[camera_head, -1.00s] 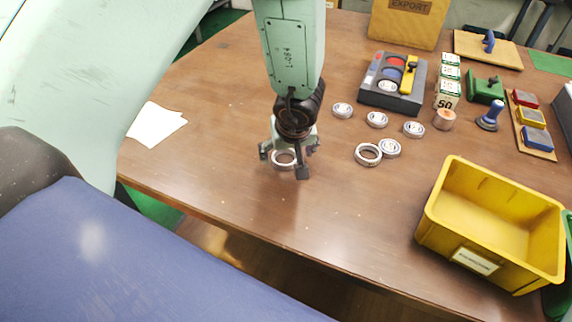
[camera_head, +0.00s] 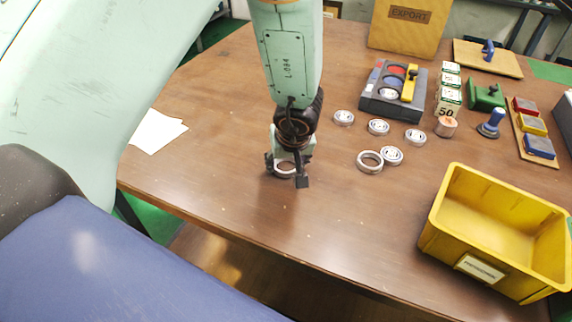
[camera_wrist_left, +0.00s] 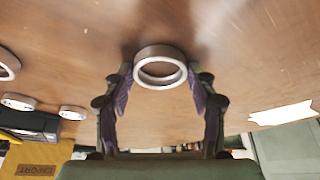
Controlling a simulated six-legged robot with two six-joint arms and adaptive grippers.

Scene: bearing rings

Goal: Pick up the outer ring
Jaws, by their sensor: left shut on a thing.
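The outer ring (camera_head: 284,176), a plain metal ring with an open centre, is at the left gripper near the front of the brown table. It also shows in the left wrist view (camera_wrist_left: 150,53), between the two fingertips. My left gripper (camera_head: 286,171) points down and is shut on the ring, with a finger on each side of it. The fingers' purple inner pads show in the left wrist view. I cannot tell whether the ring still touches the table. My right gripper is not in view.
Another plain ring (camera_head: 370,167) lies right of the gripper, beside several bearings. A yellow bin (camera_head: 480,267) stands at the front right. A dark tray (camera_head: 391,108), small boxes and stamps stand farther back. White paper (camera_head: 155,131) lies at left. The table around the gripper is clear.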

